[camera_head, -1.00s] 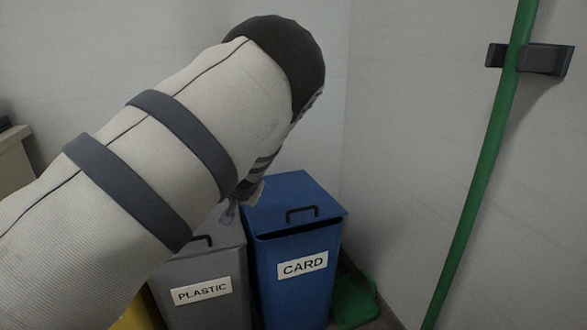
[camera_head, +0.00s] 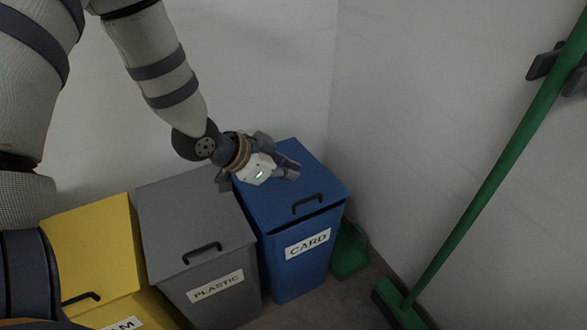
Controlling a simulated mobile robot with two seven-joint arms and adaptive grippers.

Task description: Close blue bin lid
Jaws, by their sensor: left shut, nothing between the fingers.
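The blue bin (camera_head: 299,264), labelled CARD, stands at the right end of the row of bins. Its blue lid (camera_head: 272,208) lies over the top, with a black handle (camera_head: 307,205) near the front edge. A narrow dark gap shows under the lid's front edge. My left gripper (camera_head: 288,169) is shut and empty, over the rear part of the blue lid. It hides some of the lid's back, and I cannot tell whether it touches. My right gripper is not in view.
A grey bin (camera_head: 190,221) labelled PLASTIC stands directly left of the blue bin, then a yellow bin (camera_head: 95,240). A green dustpan (camera_head: 349,251) is right of the blue bin. A green broom (camera_head: 491,183) leans at the right. Walls close in behind.

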